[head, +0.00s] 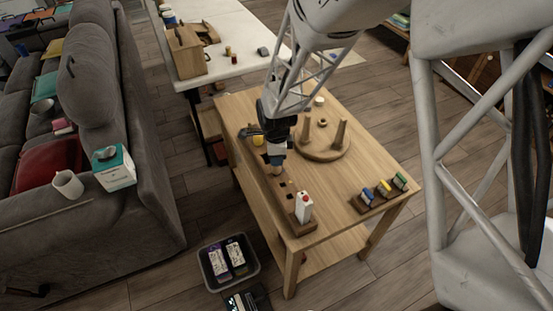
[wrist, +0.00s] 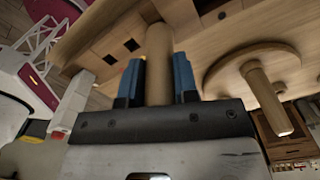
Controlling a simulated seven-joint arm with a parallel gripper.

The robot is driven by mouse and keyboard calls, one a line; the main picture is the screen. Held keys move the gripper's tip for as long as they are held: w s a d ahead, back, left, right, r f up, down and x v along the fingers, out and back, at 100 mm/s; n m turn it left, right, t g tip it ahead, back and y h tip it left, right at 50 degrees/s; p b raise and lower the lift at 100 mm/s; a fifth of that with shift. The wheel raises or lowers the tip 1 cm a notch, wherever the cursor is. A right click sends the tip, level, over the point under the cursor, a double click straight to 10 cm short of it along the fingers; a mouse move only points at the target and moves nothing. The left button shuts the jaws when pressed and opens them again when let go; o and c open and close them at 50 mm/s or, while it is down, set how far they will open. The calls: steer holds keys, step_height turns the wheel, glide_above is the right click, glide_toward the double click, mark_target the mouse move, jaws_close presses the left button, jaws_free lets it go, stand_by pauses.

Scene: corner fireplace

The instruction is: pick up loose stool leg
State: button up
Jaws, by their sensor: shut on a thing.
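The loose stool leg, a pale round wooden peg, shows in the wrist view (wrist: 158,60) between the blue fingertips of my gripper (wrist: 157,82). My gripper is shut on it. The leg's far end meets a wooden rack with square holes (wrist: 118,55); I cannot tell whether it is still seated there. In the head view my gripper (head: 276,158) points down over the rack (head: 283,192) along the table's left side, and the leg is mostly hidden. The round stool seat (head: 322,152) lies on the table to the right with legs standing up from it.
A white carton with a red cap (head: 304,208) stands at the rack's near end. A small holder with coloured items (head: 380,191) is at the table's right corner. A dark bin (head: 228,264) sits on the floor. The table's (head: 335,196) near middle is clear.

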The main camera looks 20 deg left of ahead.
step_height(320, 180, up, 8)
steer(key=shift+r, duration=0.2)
steer(key=shift+w, duration=0.1)
stand_by(0.7)
steer(key=w+d, duration=0.3)
steer(key=w, duration=0.7)
steer(key=w+d, duration=0.3)
steer(key=w, duration=0.7)
steer(key=w+d, duration=0.2)
steer(key=w, duration=0.9)
steer(key=shift+d+f+m, duration=0.2)
steer(key=shift+d+m, duration=0.2)
steer(key=shift+f, duration=0.2)
steer(key=shift+f, duration=2.95)
steer(key=shift+f, duration=1.05)
